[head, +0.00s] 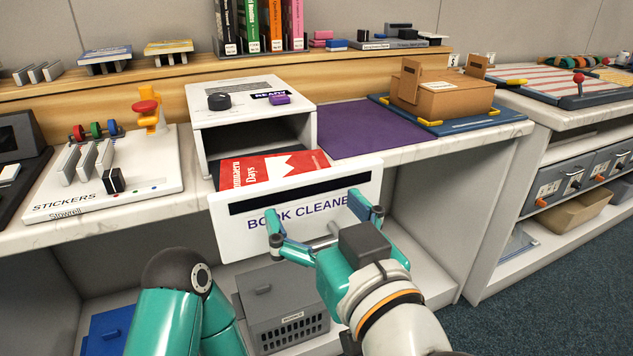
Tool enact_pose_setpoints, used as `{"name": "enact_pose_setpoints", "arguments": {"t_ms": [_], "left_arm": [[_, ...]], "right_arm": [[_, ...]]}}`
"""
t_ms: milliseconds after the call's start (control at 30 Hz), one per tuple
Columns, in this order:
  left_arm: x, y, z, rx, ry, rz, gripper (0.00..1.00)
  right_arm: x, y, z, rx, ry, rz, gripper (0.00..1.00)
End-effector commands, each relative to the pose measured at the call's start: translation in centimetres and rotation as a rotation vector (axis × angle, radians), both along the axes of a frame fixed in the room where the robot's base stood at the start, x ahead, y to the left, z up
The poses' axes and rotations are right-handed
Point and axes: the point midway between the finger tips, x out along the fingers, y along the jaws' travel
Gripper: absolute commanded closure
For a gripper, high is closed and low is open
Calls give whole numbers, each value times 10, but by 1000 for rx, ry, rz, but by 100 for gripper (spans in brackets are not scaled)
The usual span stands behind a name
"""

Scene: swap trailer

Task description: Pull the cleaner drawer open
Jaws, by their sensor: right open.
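The book cleaner (250,92) is a white box with a black knob on the counter. Its cleaner drawer (236,228), with a white front lettered "BOOK CLEANER" and a dark slot, stands out in front of the box, so it is at least partly open. A red book (270,170) lies behind the drawer front. My right gripper (313,214) is open in front of the drawer front, its teal fingers spread wide. A grey bar, perhaps the handle, shows between them; contact cannot be told. My left gripper is out of view; only left arm links show at the bottom.
A stickers board (110,180) stands left of the cleaner. A purple mat (358,128) and a cardboard box (440,95) on a blue tray are to the right. A grey vented crate (283,305) sits on the shelf below. Upright books (260,25) stand behind.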

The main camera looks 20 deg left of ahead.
Motion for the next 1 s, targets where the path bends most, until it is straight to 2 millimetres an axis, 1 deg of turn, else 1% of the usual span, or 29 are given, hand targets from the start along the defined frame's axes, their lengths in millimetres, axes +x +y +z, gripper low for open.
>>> {"name": "enact_pose_setpoints", "arguments": {"t_ms": [33, 133, 367, 533, 1000], "left_arm": [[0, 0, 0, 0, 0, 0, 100], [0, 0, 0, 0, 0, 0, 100], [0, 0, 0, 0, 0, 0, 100], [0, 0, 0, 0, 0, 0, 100], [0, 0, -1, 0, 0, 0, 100]], "right_arm": [[0, 0, 10, 4, -2, -2, 7], [0, 0, 27, 4, -2, 1, 7], [0, 0, 44, -1, -1, -1, 7], [0, 0, 47, -1, 0, 0, 7], [0, 0, 47, -1, 0, -1, 7]]}}
